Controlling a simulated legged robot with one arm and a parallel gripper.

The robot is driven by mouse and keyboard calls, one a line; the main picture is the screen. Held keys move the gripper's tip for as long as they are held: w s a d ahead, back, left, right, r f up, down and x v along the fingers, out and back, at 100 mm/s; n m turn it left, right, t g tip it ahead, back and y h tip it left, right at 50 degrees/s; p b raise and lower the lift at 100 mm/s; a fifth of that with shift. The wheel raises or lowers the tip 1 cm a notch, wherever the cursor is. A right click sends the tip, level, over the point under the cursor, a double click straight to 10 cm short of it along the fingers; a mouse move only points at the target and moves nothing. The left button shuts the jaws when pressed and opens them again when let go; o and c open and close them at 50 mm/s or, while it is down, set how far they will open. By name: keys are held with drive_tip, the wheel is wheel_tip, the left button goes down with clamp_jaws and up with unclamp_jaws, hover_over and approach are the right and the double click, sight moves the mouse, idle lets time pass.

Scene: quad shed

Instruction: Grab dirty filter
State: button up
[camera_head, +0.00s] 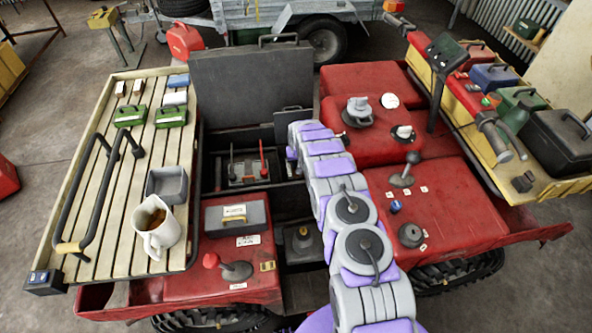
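I cannot pick out a dirty filter for certain. An open compartment (238,150) in the red vehicle has its large dark lid (250,85) raised behind it. Inside it, a small tray (242,173) holds upright levers, one red. A dark capped part (303,240) sits in a lower recess. A grey fitting (358,109) stands on the red deck beyond my arm. My purple and grey arm reaches from the bottom up over the compartment's right side. Its far end bends down there, and my gripper's fingers are hidden behind it.
A slatted rack (82,173) on the left carries a white jug (156,226), a grey tray (167,185), green boxes and a black rail. A grey case (237,215) sits on the red deck. A yellow shelf (487,125) on the right holds several tool boxes.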

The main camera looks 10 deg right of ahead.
drive_tip(key=shift+d, duration=0.2)
clamp_jaws()
drive_tip(key=shift+a+r, duration=0.1)
